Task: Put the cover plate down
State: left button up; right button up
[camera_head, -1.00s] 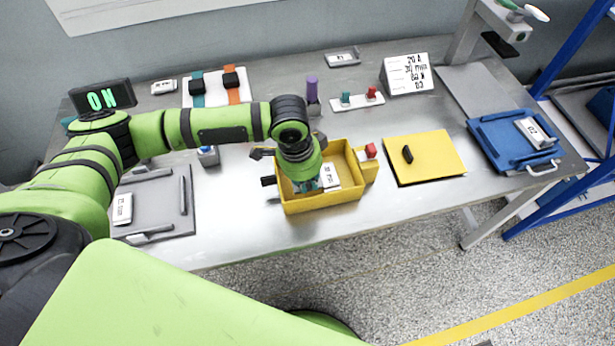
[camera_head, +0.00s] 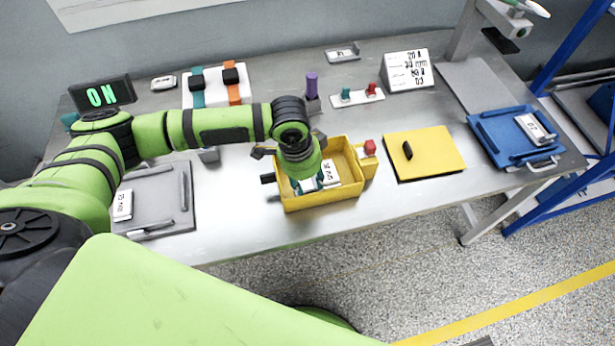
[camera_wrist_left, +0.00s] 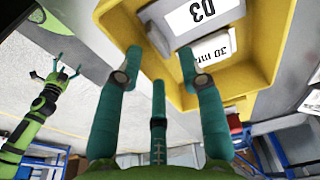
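The yellow plate with a black handle (camera_head: 443,158), which looks like the cover plate, lies flat on the bench right of a yellow open box (camera_head: 318,202). No gripper touches it. My left gripper (camera_wrist_left: 160,52) points down into the box. Its teal fingers are spread around the near end of a grey block labelled 03 (camera_wrist_left: 205,12); contact is unclear. A block labelled 30 mm (camera_head: 330,172) also lies in the box and shows in the wrist view (camera_wrist_left: 212,48). My right gripper (camera_wrist_left: 58,68) is open and empty in the wrist view, away from the box.
A red button (camera_head: 370,147) is on the box's right side. A blue tray (camera_head: 490,140) stands at the right end, and a grey tray (camera_head: 165,190) at the left. An ON display (camera_head: 102,95), switches (camera_head: 357,96) and a sign (camera_head: 407,72) stand behind. The bench front is narrow.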

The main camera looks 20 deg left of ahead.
pick_arm(q)
notch_tip(320, 180, up, 13)
jog(key=s+a+b, duration=0.1)
jog(key=shift+a, duration=0.25)
